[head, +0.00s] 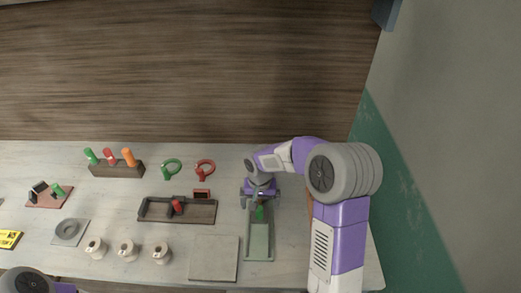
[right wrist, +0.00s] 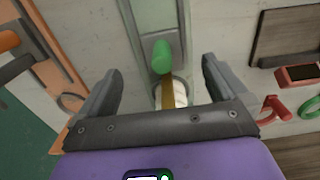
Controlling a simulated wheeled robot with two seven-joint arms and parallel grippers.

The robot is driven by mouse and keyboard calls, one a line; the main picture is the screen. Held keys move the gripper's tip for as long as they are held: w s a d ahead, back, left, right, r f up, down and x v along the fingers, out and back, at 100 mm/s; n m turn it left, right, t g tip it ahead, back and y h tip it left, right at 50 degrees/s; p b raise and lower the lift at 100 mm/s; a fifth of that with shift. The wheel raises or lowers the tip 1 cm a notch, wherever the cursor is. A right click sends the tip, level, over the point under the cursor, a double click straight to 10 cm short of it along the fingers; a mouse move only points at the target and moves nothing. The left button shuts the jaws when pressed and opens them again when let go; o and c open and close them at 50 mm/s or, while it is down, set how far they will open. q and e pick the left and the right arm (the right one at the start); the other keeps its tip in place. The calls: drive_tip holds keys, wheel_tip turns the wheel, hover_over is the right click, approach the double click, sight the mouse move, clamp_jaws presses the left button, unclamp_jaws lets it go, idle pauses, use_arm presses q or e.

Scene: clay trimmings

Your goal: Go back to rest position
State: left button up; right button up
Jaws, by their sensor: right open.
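My right gripper (head: 260,197) is above the far end of a long green tray (head: 258,240) on the pale table. Its jaws are open in the right wrist view (right wrist: 162,70). A green-handled tool (head: 259,212) with a brownish shaft lies at that end of the tray. In the right wrist view the tool's green handle (right wrist: 162,56) shows between the spread fingers, apart from both. The shaft's far end is partly hidden behind the gripper body. Only a piece of my left arm shows at the bottom left of the head view; its gripper is out of frame.
Left of the tray are a dark compartment box (head: 150,210) with a red-handled item, a grey board (head: 213,258) and several white spools (head: 127,250). Behind stand a green ring (head: 171,167), a red ring (head: 205,168) and a handle rack (head: 117,169). A wall (head: 440,120) rises at the right.

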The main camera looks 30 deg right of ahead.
drive_tip(key=shift+r, duration=0.8)
use_arm(q)
drive_tip(key=shift+r, duration=0.6)
use_arm(e)
drive_tip(key=shift+w, duration=0.1)
use_arm(q)
drive_tip(key=shift+r+p, duration=0.1)
drive_tip(key=shift+p, duration=0.25)
use_arm(e)
drive_tip(key=shift+r, duration=0.2)
